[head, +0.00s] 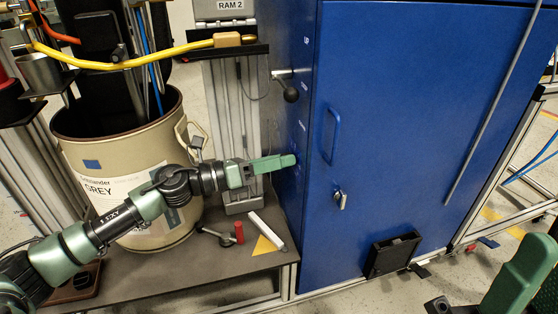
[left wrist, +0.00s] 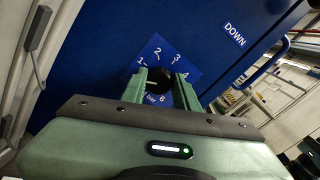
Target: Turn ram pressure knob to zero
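The knob (left wrist: 158,79) is black and round, with a pale mark on its left side. It sits on a blue dial plate (left wrist: 157,52) with white numbers; 1, 2, 3, 4 and 6 can be read, and part of the dial is covered by my gripper. My left gripper (head: 292,160) reaches the left side face of the blue cabinet (head: 400,120) in the head view. In the left wrist view its green fingers (left wrist: 161,88) stand on both sides of the knob. I cannot tell whether they press on it. The knob is hidden in the head view.
A beige drum (head: 130,160) stands on a dark platform (head: 190,282) at left. A black-knobbed lever (head: 290,92) sticks out above my left gripper. A red-handled tool (head: 238,233) lies below. Green parts of my right arm show at bottom right. A "DOWN" label (left wrist: 235,34) is beside the dial.

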